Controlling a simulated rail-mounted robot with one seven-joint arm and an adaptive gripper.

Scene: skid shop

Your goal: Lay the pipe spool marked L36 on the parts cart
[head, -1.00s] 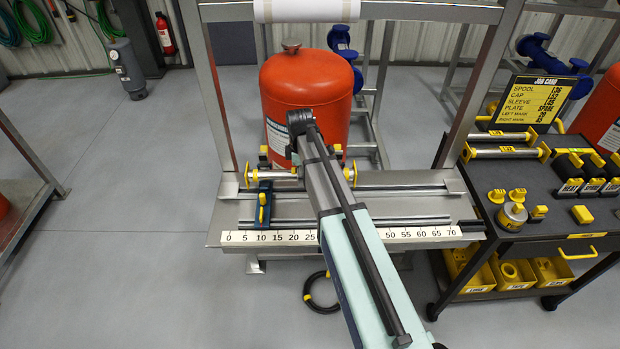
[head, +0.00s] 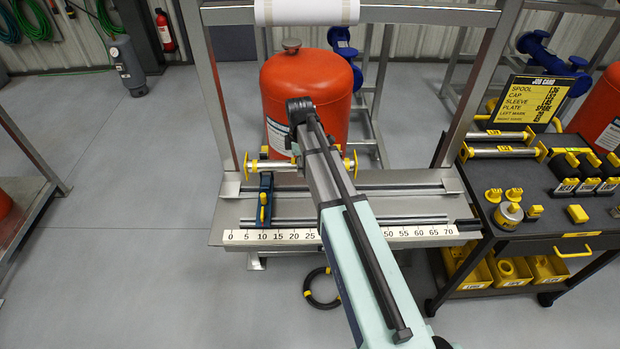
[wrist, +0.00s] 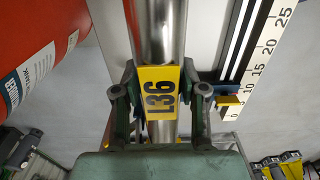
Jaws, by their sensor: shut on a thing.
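The silver pipe spool (head: 268,165) has yellow ends and hangs roughly level over the steel bench (head: 235,210), in front of the red tank. In the wrist view its yellow tag (wrist: 158,92) reads L36. My gripper (wrist: 160,105) is shut on the spool, one finger on each side of the tag. The parts cart (head: 555,240) stands to the right, with a dark top and a yellow handle.
Two similar spools (head: 500,152) lie at the cart's back left, near a job card (head: 535,100). Caps, dark blocks and a round gauge-like part (head: 508,214) occupy more of its top. A steel frame post (head: 478,85) rises between bench and cart. A red tank (head: 305,95) stands behind the bench.

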